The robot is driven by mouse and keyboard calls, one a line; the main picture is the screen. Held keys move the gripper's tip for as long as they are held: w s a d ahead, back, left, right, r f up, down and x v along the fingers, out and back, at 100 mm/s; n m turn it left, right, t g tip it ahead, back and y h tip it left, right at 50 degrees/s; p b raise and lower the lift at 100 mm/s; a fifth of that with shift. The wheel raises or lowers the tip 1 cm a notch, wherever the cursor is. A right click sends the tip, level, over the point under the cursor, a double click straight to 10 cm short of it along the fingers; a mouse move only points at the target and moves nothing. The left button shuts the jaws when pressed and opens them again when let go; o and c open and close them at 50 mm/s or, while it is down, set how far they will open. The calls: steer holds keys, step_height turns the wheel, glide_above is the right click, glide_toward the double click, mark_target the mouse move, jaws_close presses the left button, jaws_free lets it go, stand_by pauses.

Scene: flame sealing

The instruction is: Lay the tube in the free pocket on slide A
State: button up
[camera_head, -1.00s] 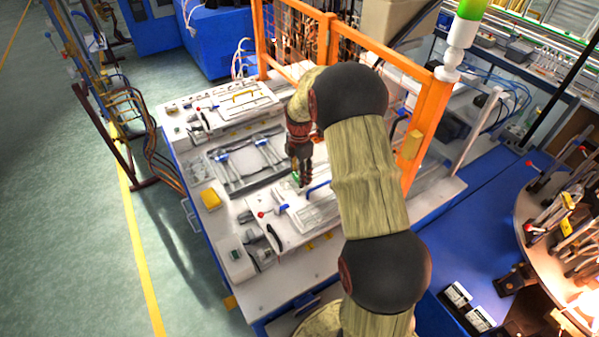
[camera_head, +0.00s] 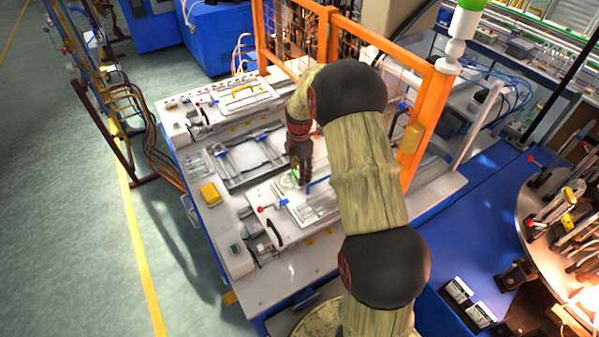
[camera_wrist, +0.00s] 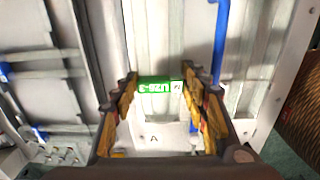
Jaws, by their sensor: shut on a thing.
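My gripper (camera_wrist: 162,84) shows in the wrist view with its two fingers on either side of a tube with a green label (camera_wrist: 160,86). It is shut on the tube, which lies crosswise between the fingertips. Just below it is a pale plate marked A (camera_wrist: 153,138), part of slide A. In the head view my gripper (camera_head: 302,183) points down over the white front slide (camera_head: 268,198), and a bit of green shows at its tip. I cannot tell whether the tube touches the slide. The free pocket cannot be made out; my fingers and the tube cover part of that area.
A blue bar (camera_wrist: 221,40) runs close to the right finger in the wrist view. A grey-framed middle station (camera_head: 243,158) and a rear white station (camera_head: 245,100) lie behind the front slide. An orange mesh guard (camera_head: 421,130) stands to the right. A yellow box (camera_head: 209,194) sits at left.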

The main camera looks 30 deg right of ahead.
steer(key=shift+s+a+f, duration=0.15)
steer(key=shift+s+f, duration=0.25)
steer(key=shift+f, duration=0.25)
steer(key=o, duration=1.2)
steer(key=shift+w+r, duration=0.1)
steer(key=shift+w, duration=0.2)
steer(key=shift+o, duration=0.2)
steer(key=shift+r, duration=0.2)
steer(key=shift+w+r, duration=0.1)
steer(key=shift+r, duration=0.25)
step_height(320, 180, up, 11)
